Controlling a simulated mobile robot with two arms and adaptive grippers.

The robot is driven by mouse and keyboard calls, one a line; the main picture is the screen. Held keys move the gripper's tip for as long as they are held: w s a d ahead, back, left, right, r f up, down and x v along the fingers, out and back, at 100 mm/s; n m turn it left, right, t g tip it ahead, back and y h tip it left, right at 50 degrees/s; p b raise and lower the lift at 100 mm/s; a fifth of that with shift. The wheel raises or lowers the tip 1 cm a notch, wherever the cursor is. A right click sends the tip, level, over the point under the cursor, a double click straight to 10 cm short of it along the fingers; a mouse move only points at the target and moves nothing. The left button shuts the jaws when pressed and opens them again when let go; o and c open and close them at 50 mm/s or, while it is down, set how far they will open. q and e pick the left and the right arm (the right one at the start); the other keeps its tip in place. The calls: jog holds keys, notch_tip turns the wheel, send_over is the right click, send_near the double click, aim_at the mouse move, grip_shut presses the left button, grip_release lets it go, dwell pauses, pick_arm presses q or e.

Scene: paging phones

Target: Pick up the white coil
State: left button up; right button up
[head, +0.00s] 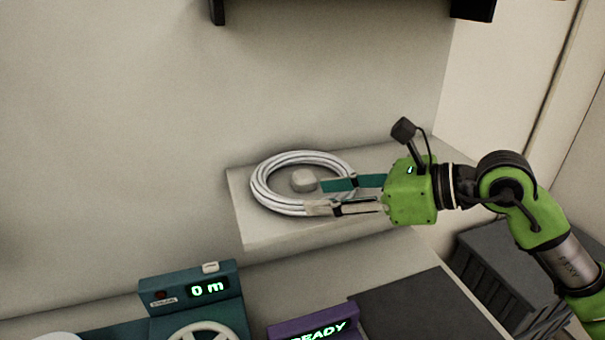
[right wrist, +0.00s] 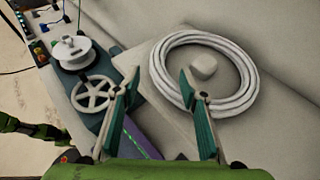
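The white coil (head: 258,188) is a ring of several cable loops lying flat on a pale shelf (head: 242,222); it also shows in the right wrist view (right wrist: 244,98). My right gripper (head: 316,196) reaches in from the right and is open. In the head view, its teal finger ends inside the ring and the other finger overlaps the near right rim. My left gripper does not show in the head view.
A small whitish block (head: 303,180) sits inside the ring. Below are a teal unit reading "0 m" (head: 190,292) with a white handwheel (head: 207,333), and a purple "READY" unit (head: 318,328). A dark crate (head: 505,280) stands at the right. The wall rises behind the shelf.

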aim_at(285, 198)
jog(key=p+x, duration=0.1)
jog(key=x, duration=0.3)
jog(key=shift+a+r, duration=0.1)
jog(key=p+x, duration=0.2)
jog(key=x, duration=0.3)
jog(key=shift+w+a, duration=0.2)
jog(key=shift+a, duration=0.2)
grip_shut()
